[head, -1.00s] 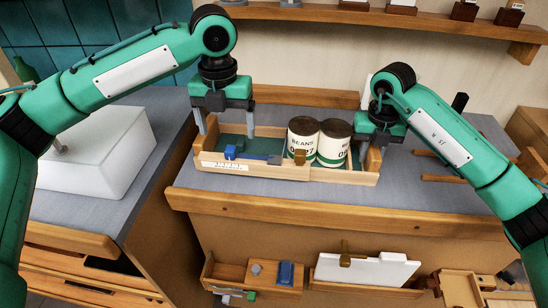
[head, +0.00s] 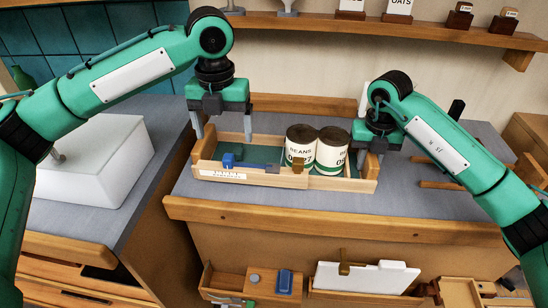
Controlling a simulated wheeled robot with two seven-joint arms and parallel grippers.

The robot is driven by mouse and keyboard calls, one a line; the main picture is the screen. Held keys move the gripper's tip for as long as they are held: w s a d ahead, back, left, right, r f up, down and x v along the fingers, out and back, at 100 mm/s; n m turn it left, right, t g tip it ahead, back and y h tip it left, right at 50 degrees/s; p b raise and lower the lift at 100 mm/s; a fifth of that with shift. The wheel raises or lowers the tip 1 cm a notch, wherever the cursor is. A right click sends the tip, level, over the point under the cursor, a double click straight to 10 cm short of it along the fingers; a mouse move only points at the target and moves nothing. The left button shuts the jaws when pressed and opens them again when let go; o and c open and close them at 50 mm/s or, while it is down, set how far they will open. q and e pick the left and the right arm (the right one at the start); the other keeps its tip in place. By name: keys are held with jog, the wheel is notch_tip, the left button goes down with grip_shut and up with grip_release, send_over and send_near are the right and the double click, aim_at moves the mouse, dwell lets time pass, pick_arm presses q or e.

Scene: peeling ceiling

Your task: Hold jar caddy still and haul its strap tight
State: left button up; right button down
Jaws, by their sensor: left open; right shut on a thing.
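The jar caddy (head: 240,176) is a low wooden tray with a green inside, standing on the grey counter.
A white box (head: 90,165) stands on the counter at left. Wooden bars (head: 445,180) lie right of the caddy. A shelf (head: 400,28) with small items runs along the back wall. Below the counter's front edge are trays and a white board (head: 365,277).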

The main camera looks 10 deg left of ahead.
jog(key=c, duration=1.1)
grip_release()
jog(key=shift+r, duration=0.1)
notch_tip(320, 180, up, 12)
jog(key=shift+f, duration=0.15)
